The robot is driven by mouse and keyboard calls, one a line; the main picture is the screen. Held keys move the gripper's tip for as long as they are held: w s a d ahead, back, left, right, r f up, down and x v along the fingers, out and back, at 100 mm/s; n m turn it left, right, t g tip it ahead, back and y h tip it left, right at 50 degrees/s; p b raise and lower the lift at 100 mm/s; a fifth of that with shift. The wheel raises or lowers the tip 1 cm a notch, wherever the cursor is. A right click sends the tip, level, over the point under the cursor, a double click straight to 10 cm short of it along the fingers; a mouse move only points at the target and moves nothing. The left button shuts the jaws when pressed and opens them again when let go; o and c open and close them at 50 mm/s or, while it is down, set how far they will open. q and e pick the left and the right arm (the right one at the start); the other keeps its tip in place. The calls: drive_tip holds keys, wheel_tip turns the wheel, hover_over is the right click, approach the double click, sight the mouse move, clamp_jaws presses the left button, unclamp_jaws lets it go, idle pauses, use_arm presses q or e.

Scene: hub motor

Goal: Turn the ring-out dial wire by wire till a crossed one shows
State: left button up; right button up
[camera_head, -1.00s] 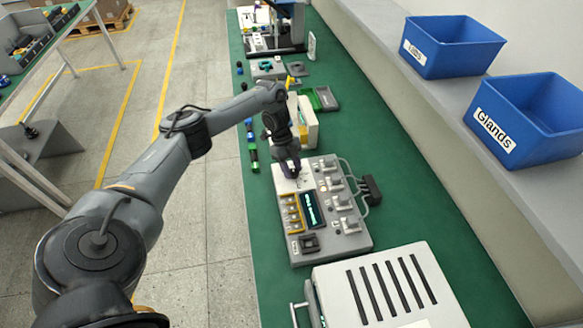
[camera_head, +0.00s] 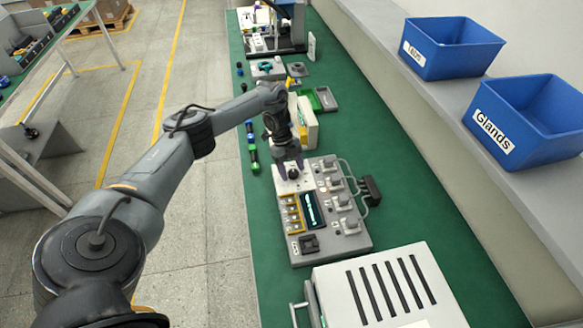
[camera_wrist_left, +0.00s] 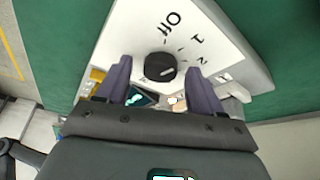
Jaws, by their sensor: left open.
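The ring-out dial (camera_wrist_left: 160,67) is a black round knob on a white panel marked Off, 1 and 2. In the left wrist view it sits between the two fingers of my left gripper (camera_wrist_left: 157,82), which are open and apart from it. In the head view the dial (camera_head: 293,172) is at the far left corner of the tester (camera_head: 355,240), with my left gripper (camera_head: 287,168) right at it. The tester's small screen (camera_head: 312,210) is lit, but its text is too small to read. My right gripper is not in view.
A white slotted box (camera_head: 450,290) stands at the front of the green bench. Blue bins (camera_head: 450,50) sit on the shelf at right, one labelled Glands (camera_head: 530,115). Bare bench (camera_head: 420,215) lies right of the tester.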

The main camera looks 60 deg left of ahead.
use_arm(q)
drive_tip(key=shift+r, duration=0.1)
drive_tip(key=p+v, duration=0.4)
drive_tip(key=v, duration=0.6)
drive_tip(key=shift+a+r+p, duration=0.2)
drive_tip(key=shift+r+p, duration=0.05)
drive_tip(key=shift+p, duration=0.15)
drive_tip(key=shift+s, duration=0.1)
idle(0.7)
idle(0.9)
